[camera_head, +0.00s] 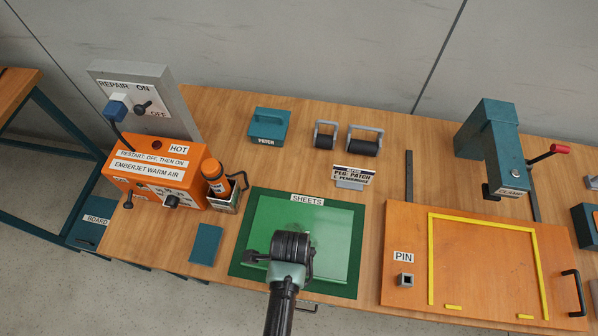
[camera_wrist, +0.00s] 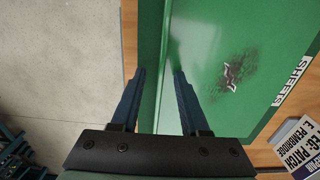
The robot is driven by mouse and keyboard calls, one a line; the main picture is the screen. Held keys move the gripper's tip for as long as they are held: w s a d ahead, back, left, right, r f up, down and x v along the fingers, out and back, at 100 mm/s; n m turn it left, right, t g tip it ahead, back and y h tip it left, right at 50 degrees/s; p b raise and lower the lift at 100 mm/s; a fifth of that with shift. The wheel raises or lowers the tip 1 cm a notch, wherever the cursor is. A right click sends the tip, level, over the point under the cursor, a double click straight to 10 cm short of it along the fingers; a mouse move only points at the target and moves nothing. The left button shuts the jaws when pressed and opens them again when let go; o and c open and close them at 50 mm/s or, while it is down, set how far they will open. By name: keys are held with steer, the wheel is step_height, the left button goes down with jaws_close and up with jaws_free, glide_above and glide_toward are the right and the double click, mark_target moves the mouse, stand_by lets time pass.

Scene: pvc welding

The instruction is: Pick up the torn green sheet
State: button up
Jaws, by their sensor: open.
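The green sheet (camera_head: 335,240) lies flat in the dark green tray labelled SHEETS (camera_head: 242,262), on the bench. In the wrist view the sheet (camera_wrist: 215,35) shows a ragged tear with dark scuffing right of the fingers. My gripper (camera_wrist: 159,72) is open and empty. Its fingers straddle the sheet's left edge in that view, the right finger over the sheet and the left by the tray's outer edge. I cannot tell whether the fingers touch anything.
An orange warm air unit (camera_head: 160,175) stands left. A teal pad (camera_head: 206,245) lies beside the tray. Rollers (camera_head: 363,142) and a PEG: PATCH sign (camera_head: 352,175) stand behind. An orange board (camera_head: 470,285) with yellow strips and a teal clamp (camera_head: 488,145) are at right.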

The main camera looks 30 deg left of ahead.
jaws_close()
steer(key=shift+w, duration=0.1)
stand_by(1.3)
